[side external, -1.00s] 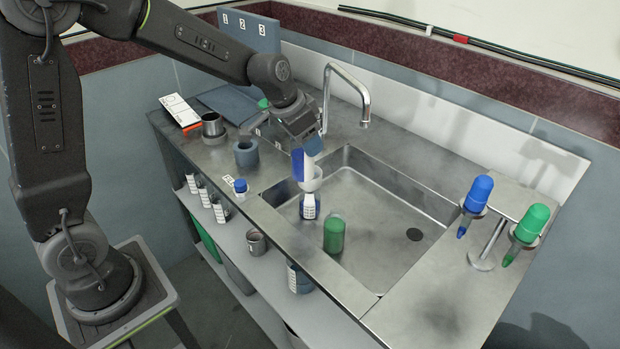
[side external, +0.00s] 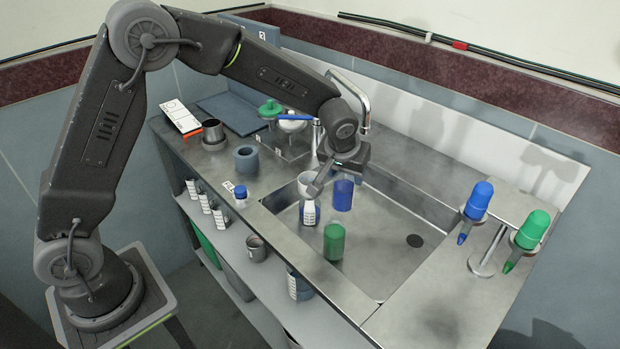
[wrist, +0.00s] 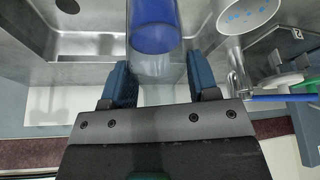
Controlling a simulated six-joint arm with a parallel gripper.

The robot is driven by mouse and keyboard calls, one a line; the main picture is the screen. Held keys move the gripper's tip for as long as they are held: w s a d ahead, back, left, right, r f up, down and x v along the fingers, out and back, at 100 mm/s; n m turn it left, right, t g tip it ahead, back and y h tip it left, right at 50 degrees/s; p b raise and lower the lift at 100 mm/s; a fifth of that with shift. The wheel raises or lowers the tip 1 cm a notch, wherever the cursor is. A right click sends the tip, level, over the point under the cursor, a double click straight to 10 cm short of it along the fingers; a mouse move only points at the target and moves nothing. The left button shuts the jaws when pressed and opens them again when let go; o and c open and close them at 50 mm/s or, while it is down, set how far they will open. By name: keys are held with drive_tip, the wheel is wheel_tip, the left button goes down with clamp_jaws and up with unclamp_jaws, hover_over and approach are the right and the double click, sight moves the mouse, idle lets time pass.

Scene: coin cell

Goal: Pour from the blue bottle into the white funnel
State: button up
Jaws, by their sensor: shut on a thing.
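The blue bottle (side external: 343,195), clear above with blue liquid low in it, is nearly upright over the sink, just right of the white funnel (side external: 305,179). My gripper (side external: 331,178) is shut on the bottle's upper part. In the wrist view the bottle (wrist: 153,35) lies between the two fingers of my gripper (wrist: 163,84). The funnel stands upright in a labelled receiving bottle (side external: 309,214) with blue at its base. In the wrist view, blue drops show inside the funnel (wrist: 230,20). I cannot tell whether the held bottle touches the sink floor.
A green bottle (side external: 334,241) stands in the sink (side external: 385,255), close in front. The faucet (side external: 361,100) rises behind my gripper. Blue (side external: 477,200) and green (side external: 531,230) dropper-like items hang in a stand at right. The sink's right part is clear.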

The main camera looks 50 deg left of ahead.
sight(342, 183)
drive_tip(key=shift+n+y, duration=0.3)
drive_tip(key=shift+n, duration=0.4)
drive_tip(key=shift+a+f, duration=0.3)
drive_tip(key=shift+f, duration=0.75)
drive_tip(key=shift+a+f, duration=0.25)
drive_tip(key=shift+f, duration=0.75)
drive_tip(key=a+r+h, duration=0.1)
drive_tip(key=h, duration=0.1)
drive_tip(key=a+r+n+t+h, duration=0.1)
drive_tip(key=a+r+h, duration=0.1)
drive_tip(key=s+a+r+h, duration=0.1)
drive_tip(key=a+r+h, duration=0.1)
drive_tip(key=h, duration=0.1)
drive_tip(key=shift+s+a+r+n+t, duration=0.1)
drive_tip(key=shift+a+r+n+t, duration=0.1)
drive_tip(key=shift+n+t, duration=0.15)
drive_tip(key=shift+f+t+h, duration=0.25)
drive_tip(key=shift+f+h, duration=0.25)
drive_tip(key=shift+h, duration=0.2)
drive_tip(key=shift+a, duration=0.1)
drive_tip(key=shift+r+n+t+h+p, duration=0.15)
drive_tip(key=shift+n+t+h+p, duration=0.15)
drive_tip(key=shift+h, duration=0.5)
drive_tip(key=shift+r+n+t+h+p, duration=0.15)
drive_tip(key=shift+t+h+p, duration=0.15)
drive_tip(key=shift+h, duration=0.5)
idle(1.8)
